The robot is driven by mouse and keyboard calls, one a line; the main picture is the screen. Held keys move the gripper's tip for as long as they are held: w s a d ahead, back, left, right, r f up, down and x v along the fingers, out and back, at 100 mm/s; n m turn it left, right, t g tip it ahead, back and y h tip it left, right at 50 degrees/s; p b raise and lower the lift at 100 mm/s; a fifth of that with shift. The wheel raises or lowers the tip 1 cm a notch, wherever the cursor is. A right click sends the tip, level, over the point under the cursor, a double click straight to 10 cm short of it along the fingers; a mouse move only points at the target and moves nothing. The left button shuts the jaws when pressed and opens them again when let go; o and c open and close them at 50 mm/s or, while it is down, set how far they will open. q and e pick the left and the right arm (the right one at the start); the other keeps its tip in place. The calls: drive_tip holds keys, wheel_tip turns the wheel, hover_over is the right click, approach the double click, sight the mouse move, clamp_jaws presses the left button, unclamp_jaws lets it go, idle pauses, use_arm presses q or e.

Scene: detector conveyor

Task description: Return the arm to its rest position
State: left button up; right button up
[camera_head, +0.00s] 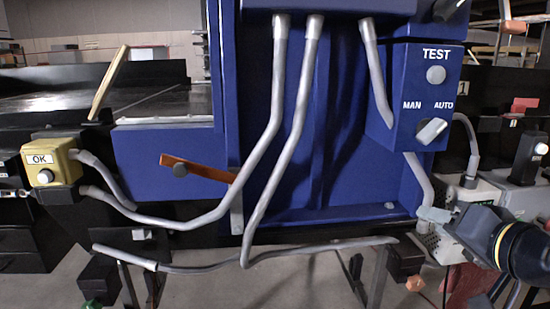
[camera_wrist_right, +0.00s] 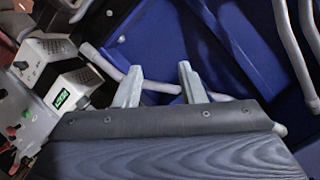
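My right gripper (camera_head: 432,215) comes in at the lower right of the head view, in front of the white boxes beside the blue machine (camera_head: 150,160). In the right wrist view its two grey fingers (camera_wrist_right: 160,88) stand apart with nothing held between them. A grey pipe and blue panel show behind the fingers; I cannot tell how far away they are. My left gripper is in neither view.
A blue control box (camera_head: 410,95) with TEST button and MAN/AUTO knob (camera_head: 431,131) sits above my right gripper. Grey pipes (camera_head: 290,150) cross the machine's front. A yellow OK button box (camera_head: 52,165) is at left. White boxes (camera_wrist_right: 75,89) crowd the right side.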

drive_tip(key=s+a+f+n+g, duration=0.2)
drive_tip(key=s+a+f+g, duration=0.2)
drive_tip(key=s+f, duration=0.6)
drive_tip(key=s+a+f+n+g, duration=0.2)
drive_tip(key=s+a+f+g, duration=0.35)
drive_tip(key=f, duration=0.95)
wheel_tip(320, 180, up, 15)
drive_tip(key=s+d+p, duration=0.1)
drive_tip(key=d+p, duration=0.1)
drive_tip(key=p, duration=1.3)
drive_tip(key=shift+s+t+y, duration=0.3)
drive_tip(key=shift+t+y, duration=0.1)
drive_tip(key=shift+t, duration=0.05)
drive_tip(key=shift+f, duration=0.15)
drive_tip(key=shift+a, duration=0.1)
